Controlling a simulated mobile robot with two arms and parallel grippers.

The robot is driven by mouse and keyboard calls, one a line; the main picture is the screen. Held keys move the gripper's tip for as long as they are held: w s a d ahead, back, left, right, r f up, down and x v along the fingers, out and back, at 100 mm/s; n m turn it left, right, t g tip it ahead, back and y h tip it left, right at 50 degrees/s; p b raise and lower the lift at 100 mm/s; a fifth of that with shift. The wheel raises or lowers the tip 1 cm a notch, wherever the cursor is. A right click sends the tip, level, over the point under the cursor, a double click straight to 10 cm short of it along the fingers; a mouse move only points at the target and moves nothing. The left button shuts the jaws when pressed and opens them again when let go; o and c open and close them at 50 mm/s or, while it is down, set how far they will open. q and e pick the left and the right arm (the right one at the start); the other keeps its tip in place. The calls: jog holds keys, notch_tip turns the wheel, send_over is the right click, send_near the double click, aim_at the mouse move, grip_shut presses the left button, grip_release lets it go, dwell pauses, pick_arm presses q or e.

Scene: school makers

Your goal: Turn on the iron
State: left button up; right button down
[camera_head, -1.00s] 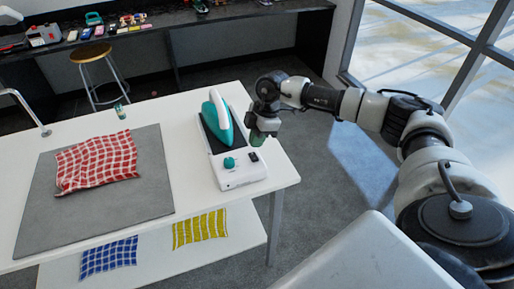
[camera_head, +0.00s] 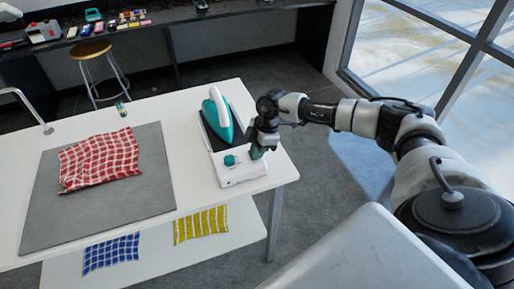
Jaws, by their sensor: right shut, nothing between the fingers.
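The teal and white iron (camera_head: 220,115) rests on its black and white base station (camera_head: 238,173) near the right end of the white table. A teal knob (camera_head: 229,160) is on the base's front panel. My right gripper (camera_head: 257,152) points down over the right side of the front panel, at the spot where a black switch showed earlier. The gripper now hides that switch, and I cannot tell whether it touches it. The right gripper's fingers are shut and empty. My left gripper is not in view.
A red checked cloth (camera_head: 100,160) lies on a grey mat (camera_head: 60,219) on the white table (camera_head: 190,196). Blue (camera_head: 111,254) and yellow (camera_head: 201,226) cloths lie on the lower shelf. A stool (camera_head: 91,50) and a dark counter (camera_head: 240,14) stand behind.

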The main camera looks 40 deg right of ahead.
jog(key=shift+w+d+r, duration=0.1)
jog(key=shift+w+r, duration=0.05)
jog(key=shift+w, duration=0.25)
jog(key=shift+w+d+r, duration=0.1)
jog(key=shift+w, duration=0.3)
